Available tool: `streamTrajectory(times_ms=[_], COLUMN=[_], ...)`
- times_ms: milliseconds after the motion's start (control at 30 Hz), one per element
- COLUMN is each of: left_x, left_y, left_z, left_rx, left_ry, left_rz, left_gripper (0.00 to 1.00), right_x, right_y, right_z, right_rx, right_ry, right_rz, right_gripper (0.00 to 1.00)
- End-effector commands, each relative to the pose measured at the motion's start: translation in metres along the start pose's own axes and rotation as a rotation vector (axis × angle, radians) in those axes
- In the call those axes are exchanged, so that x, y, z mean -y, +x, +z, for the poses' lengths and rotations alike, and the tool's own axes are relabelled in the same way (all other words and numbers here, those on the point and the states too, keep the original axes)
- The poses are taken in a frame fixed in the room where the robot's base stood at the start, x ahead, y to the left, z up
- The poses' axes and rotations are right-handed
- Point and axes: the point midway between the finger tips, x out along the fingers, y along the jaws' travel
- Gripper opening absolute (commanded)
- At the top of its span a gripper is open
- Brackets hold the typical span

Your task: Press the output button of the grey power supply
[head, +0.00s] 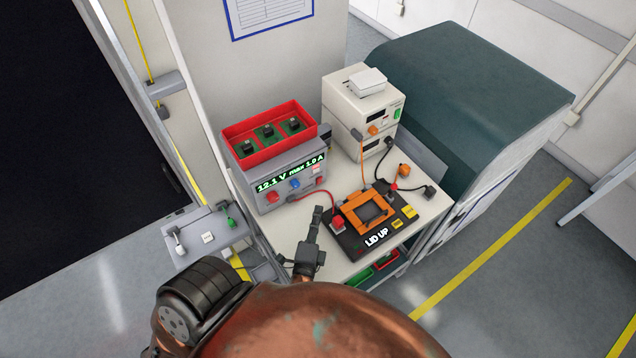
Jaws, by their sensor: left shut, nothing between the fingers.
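The grey power supply (263,172) stands at the left back of the cream table top. Its lit display (291,173) reads "12.1 V max 1.0 A". Its front has a red knob or socket (272,197), a blue one (295,183) and a small pale and reddish button-like part (316,171) at the right end; I cannot read any label there. My left gripper (318,211) is shut and empty, its fingers pointing away from me, in front of the supply's right part and apart from it. My right gripper is not in view.
A red tray (228,137) with green boards sits on the supply. A black fixture (345,240) reading "LID UP", with an orange frame (349,222), lies to the right of my gripper. Cream instruments (340,105) are stacked behind. Red and orange cables cross the table.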

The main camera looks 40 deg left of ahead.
Motion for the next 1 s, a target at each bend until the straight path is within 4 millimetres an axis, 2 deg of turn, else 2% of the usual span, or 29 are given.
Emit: streamTrajectory(times_ms=[167, 600, 733, 1000], left_x=[0.002, 0.004, 0.002, 0.000], left_y=[0.016, 0.104, 0.116, 0.128], left_z=[0.000, 0.000, 0.017, 0.028], left_rx=[0.000, 0.001, 0.001, 0.001], left_ry=[-0.001, 0.001, 0.003, 0.001], left_rz=[-0.002, -0.002, 0.000, 0.001], left_gripper=[0.00, 0.00, 0.00, 0.00], right_x=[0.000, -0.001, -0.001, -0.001], right_y=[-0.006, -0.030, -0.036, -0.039], right_z=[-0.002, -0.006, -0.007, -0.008], right_rx=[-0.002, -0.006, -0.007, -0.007], right_ry=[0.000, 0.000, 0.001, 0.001], right_rz=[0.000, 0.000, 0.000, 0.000], right_gripper=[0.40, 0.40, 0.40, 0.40])
